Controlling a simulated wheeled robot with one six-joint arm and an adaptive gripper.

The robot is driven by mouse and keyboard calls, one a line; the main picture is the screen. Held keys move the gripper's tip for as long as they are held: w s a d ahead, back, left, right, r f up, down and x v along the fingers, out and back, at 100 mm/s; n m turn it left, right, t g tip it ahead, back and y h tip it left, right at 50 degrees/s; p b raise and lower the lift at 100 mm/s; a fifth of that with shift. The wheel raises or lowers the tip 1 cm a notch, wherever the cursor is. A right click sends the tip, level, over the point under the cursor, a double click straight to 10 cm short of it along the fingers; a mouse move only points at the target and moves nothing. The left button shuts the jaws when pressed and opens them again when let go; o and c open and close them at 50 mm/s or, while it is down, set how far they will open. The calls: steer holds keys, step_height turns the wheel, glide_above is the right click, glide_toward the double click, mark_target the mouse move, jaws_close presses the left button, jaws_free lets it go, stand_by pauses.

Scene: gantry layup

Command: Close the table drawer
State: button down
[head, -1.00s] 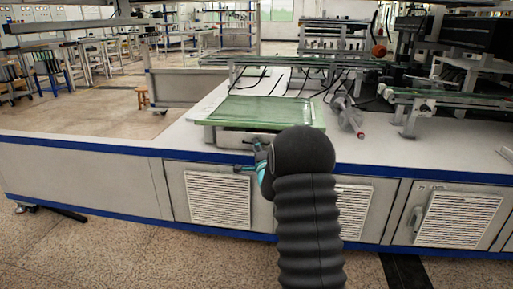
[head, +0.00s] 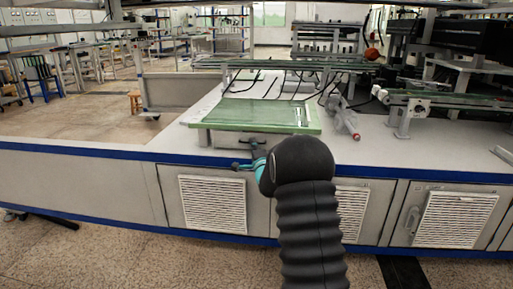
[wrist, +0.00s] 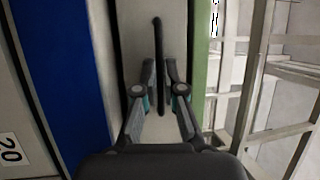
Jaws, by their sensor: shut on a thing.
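The small table (head: 225,121) with a green top stands on the white bench. Its drawer front (head: 268,143) shows in the shade under the top's near edge, partly hidden behind my arm. In the wrist view the pale drawer front (wrist: 138,30) lies beside the green edge, with a dark bar handle (wrist: 157,35) across it. My gripper (wrist: 160,75) has one finger on each side of this handle and is shut on it. In the head view my gripper (head: 242,154) is at the drawer front; the handle is too small to make out there.
The bench's blue front edge (head: 110,150) runs below the table, with vented cabinet doors (head: 212,204) beneath. Rails and machinery (head: 430,100) stand behind and to the right. The bench top left of the table is clear.

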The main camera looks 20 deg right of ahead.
steer(key=c, duration=1.6)
jaws_free()
steer(key=shift+d, duration=0.1)
steer(key=s, duration=0.4)
steer(key=s+a+f, duration=0.1)
steer(key=s, duration=0.2)
steer(key=s+f, duration=0.1)
steer(key=s, duration=0.3)
steer(key=shift+s+a, duration=0.25)
steer(key=shift+s, duration=0.05)
